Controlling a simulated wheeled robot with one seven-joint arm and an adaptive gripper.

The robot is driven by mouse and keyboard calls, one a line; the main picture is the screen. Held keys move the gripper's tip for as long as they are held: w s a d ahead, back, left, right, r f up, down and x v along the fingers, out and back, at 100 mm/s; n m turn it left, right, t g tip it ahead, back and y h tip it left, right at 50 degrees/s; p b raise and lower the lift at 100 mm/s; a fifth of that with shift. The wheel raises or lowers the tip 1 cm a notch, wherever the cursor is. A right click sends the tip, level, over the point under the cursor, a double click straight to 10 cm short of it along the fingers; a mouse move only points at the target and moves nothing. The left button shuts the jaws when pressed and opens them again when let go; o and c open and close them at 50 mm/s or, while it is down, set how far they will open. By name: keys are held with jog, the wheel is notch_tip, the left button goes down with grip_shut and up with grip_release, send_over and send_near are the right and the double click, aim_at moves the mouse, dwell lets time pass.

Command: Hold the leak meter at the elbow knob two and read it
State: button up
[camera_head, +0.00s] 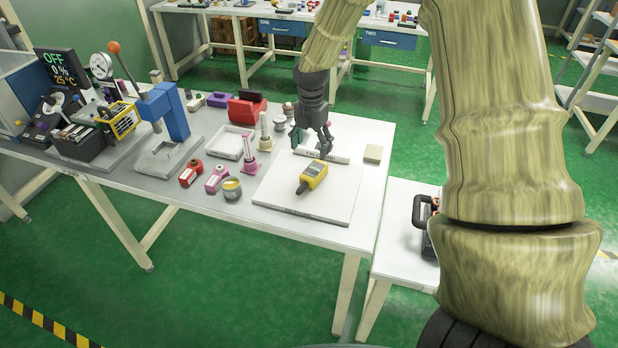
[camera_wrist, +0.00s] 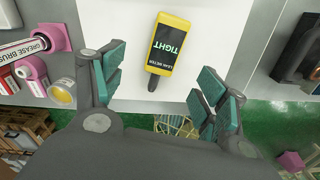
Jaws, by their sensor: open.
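The leak meter (camera_head: 313,176) is a yellow handheld device with a black face. It lies on a white board (camera_head: 290,200) on the near table. In the wrist view the meter (camera_wrist: 169,45) shows the word TIGHT, upside down, with a dark stem pointing toward me. My gripper (camera_head: 312,146) is open and empty above the far side of the board. In the wrist view its teal-padded fingers (camera_wrist: 162,80) are spread wide, with the meter between and beyond them, untouched as far as I can see. I cannot make out elbow knob two in either view.
A display (camera_head: 62,68) at far left reads OFF, 0 %, 25 °C. A dark-handled case (camera_head: 424,218) sits on the right-hand table.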

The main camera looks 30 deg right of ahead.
jog(key=shift+s+d+f, duration=0.15)
jog(key=shift+s+f, duration=0.1)
jog(key=shift+f, duration=0.1)
jog(key=p, duration=0.1)
send_over(314, 169)
jog(key=f, duration=0.4)
jog(key=shift+a, duration=0.25)
jog(key=shift+s+f, duration=0.15)
jog(key=shift+f, duration=0.25)
jog(key=shift+d+f+p, duration=0.15)
jog(key=shift+f+p, duration=0.8)
jog(key=shift+f, duration=1.6)
jog(key=c, duration=1.3)
jog(key=shift+r, duration=0.1)
jog(key=shift+c, duration=0.2)
